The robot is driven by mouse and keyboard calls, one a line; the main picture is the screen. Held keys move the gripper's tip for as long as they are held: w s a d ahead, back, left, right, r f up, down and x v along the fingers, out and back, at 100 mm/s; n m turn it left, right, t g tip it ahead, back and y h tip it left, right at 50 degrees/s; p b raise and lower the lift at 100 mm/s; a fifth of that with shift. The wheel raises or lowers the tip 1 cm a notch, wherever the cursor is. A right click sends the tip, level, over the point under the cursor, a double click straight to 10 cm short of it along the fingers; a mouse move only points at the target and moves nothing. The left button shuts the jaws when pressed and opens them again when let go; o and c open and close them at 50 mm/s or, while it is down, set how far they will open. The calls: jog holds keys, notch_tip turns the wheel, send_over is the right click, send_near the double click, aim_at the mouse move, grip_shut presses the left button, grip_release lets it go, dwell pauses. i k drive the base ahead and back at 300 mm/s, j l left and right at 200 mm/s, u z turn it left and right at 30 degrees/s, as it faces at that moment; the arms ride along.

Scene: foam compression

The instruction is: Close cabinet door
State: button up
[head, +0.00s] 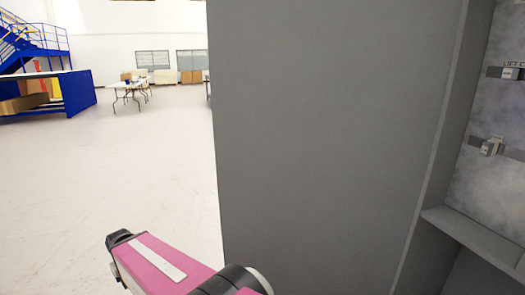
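A large flat grey panel (325,140), which looks like the cabinet door standing open, fills the middle of the head view. Its left edge is free, and its right side meets a narrow grey upright (440,150). To the right of that upright the cabinet's inside is exposed, with a mottled grey wall (490,195) and a grey ledge (475,235). No handle shows on the panel. My pink and black arm reaches in at the bottom, in front of the panel's lower left in the picture. No gripper fingers can be made out; I cannot tell whether the arm touches the panel.
Small labelled fittings (491,147) sit on the mottled wall. Open pale floor (150,165) lies left of the panel. Farther back are a blue staircase structure (45,75), a white folding table (130,84) and boxes by the far wall.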

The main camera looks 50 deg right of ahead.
aim_at(326, 114)
jog(key=i, duration=1.7)
jog(key=i+z, duration=0.15)
jog(key=i, duration=0.3)
jog(key=i+j+z, duration=0.2)
jog(key=i, duration=0.25)
jog(key=i+j+z, duration=0.15)
jog(key=i, duration=0.3)
jog(key=z, duration=4.45)
jog(key=i+j+u, duration=0.3)
jog(key=k, duration=0.1)
